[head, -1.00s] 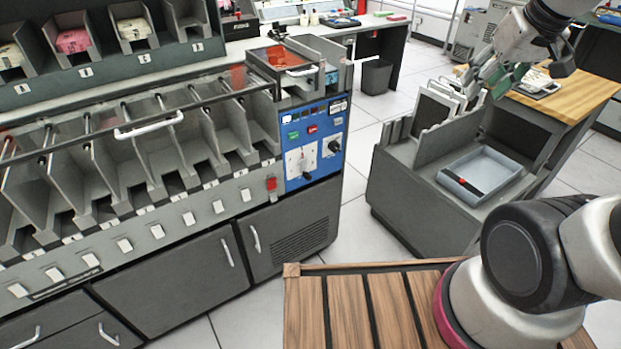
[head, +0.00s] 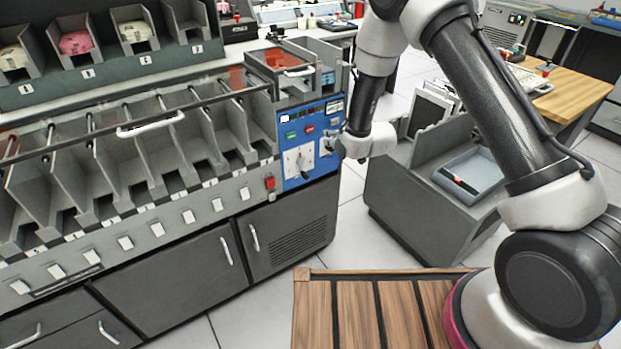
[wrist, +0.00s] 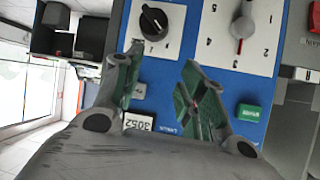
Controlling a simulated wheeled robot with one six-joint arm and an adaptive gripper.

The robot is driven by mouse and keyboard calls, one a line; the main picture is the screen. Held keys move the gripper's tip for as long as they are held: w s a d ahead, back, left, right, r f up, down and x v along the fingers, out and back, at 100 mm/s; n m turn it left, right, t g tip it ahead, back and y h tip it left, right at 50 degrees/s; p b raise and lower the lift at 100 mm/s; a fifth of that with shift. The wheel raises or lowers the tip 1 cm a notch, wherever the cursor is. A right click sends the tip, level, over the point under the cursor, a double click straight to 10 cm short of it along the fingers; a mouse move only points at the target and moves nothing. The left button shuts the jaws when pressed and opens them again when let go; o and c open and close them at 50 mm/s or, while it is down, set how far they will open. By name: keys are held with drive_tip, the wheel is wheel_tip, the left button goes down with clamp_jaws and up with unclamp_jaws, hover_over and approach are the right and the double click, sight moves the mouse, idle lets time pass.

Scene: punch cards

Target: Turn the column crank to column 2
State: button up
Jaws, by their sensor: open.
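The blue control panel (head: 311,135) is on the right end of the grey machine. On it is a white numbered dial plate (head: 293,160) with a pale crank (wrist: 242,28) that has a red spot. In the wrist view, upside down, the crank's lower end lies near the 3. A black knob (wrist: 154,22) on its own white plate is to the left there. My gripper (wrist: 162,62) is open and empty, its green-padded fingers in front of the panel, below and between knob and crank in that view.
A green button (wrist: 248,112) is right of the fingers in the wrist view. A red switch (head: 269,183) sits left of the panel. A grey stand with a blue tray (head: 470,170) is to the right. A wooden slatted surface (head: 360,310) is in front.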

drive_tip(key=t+y, duration=0.1)
drive_tip(key=y, duration=0.1)
approach(308, 178)
drive_tip(key=w+f, duration=0.2)
drive_tip(key=w, duration=0.6)
drive_tip(key=s+a+f+n+t+y, duration=0.1)
drive_tip(key=s+f+t+y, duration=0.15)
drive_tip(key=s, duration=0.25)
drive_tip(key=shift+t+y, duration=0.25)
drive_tip(key=shift+t, duration=0.1)
drive_tip(key=x, duration=0.5)
drive_tip(key=r+x, duration=0.1)
drive_tip(key=x, duration=0.1)
drive_tip(key=shift+a, duration=0.4)
clamp_jaws()
